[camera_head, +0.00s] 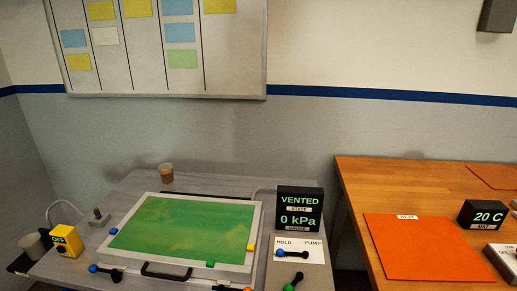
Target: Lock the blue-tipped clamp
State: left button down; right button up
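The blue-tipped clamp (94,268) is at the front left corner of the white-framed bath. Its dark lever lies roughly flat, with the blue tip pointing left, away from the frame; I cannot tell from this view whether it is locked. The bath's frame (258,222) surrounds a green, yellowish surface and has a black handle at the front. An orange-tipped clamp (247,289) and a green-tipped lever (289,287) are cut by the lower edge. Neither of my grippers is in view.
A brown cup (166,173) is behind the bath. Right are a VENTED 0 kPa display (299,208), a HOLD/PUMP panel (312,246) and a wooden table (390,180) with an orange mat (425,250).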

aim_at(93, 268)
jog(key=u, duration=1.35)
